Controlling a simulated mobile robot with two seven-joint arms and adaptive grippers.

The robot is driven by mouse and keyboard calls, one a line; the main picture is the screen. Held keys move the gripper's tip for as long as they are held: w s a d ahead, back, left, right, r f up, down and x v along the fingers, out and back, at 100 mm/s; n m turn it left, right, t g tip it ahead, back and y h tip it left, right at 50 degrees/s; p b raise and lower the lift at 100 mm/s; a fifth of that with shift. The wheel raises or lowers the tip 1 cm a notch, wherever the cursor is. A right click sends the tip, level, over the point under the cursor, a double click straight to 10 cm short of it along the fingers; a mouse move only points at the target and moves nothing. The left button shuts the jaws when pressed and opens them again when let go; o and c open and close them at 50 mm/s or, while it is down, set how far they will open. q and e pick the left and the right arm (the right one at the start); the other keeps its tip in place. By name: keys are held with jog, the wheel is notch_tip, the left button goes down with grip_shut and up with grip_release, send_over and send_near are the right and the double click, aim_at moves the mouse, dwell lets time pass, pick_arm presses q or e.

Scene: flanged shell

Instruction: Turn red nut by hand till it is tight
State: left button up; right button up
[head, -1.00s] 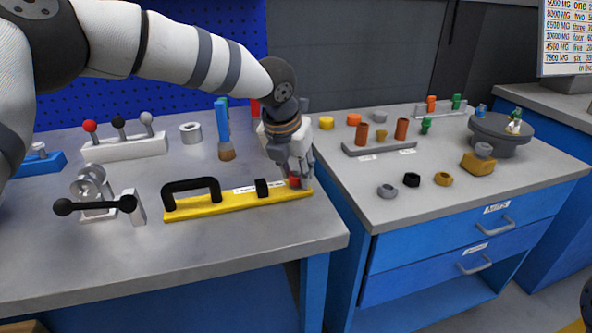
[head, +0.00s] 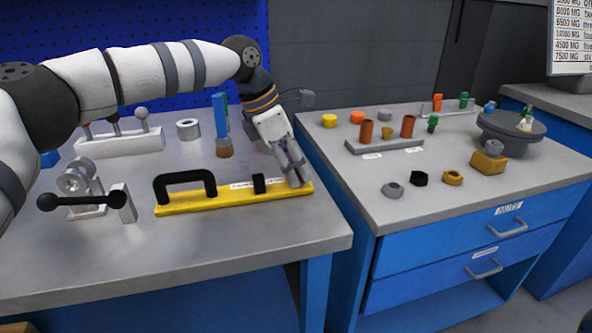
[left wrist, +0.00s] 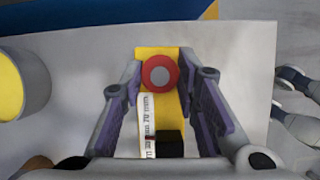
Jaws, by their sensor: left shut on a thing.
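The red nut (left wrist: 173,72) shows in the left wrist view around a grey round stud (left wrist: 159,74) at the far end of the yellow bar (left wrist: 143,55). The fingers of my left gripper (left wrist: 162,77) lie on either side of the nut and are shut on it. In the head view my left gripper (head: 298,181) reaches down, tilted, to the right end of the yellow bar (head: 225,198), and its fingers hide the nut. How tight the nut sits cannot be seen.
The bar carries a black handle (head: 185,182) and a small black block (head: 259,184). A brush (head: 222,125) stands behind it. A crank device (head: 80,190) stands at left. The right bench holds loose nuts (head: 393,190) and a grey rack (head: 385,145), across a gap.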

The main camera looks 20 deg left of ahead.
pick_arm(q)
jog(key=m, duration=0.1)
jog(key=m+g+b, duration=0.1)
jog(key=m, duration=0.1)
jog(key=shift+w+f+m, duration=0.1)
jog(key=shift+f+m, duration=0.05)
jog(key=shift+m, duration=0.15)
jog(key=shift+r+m+g+h+b, duration=0.25)
jog(key=shift+m+g+b, duration=0.45)
jog(key=shift+m, duration=0.6)
pick_arm(e)
jog(key=shift+s+f+g, duration=0.4)
jog(key=shift+s+f, duration=0.75)
jog(key=shift+f, duration=0.3)
pick_arm(q)
jog(key=o, duration=1.2)
jog(key=shift+c, duration=0.2)
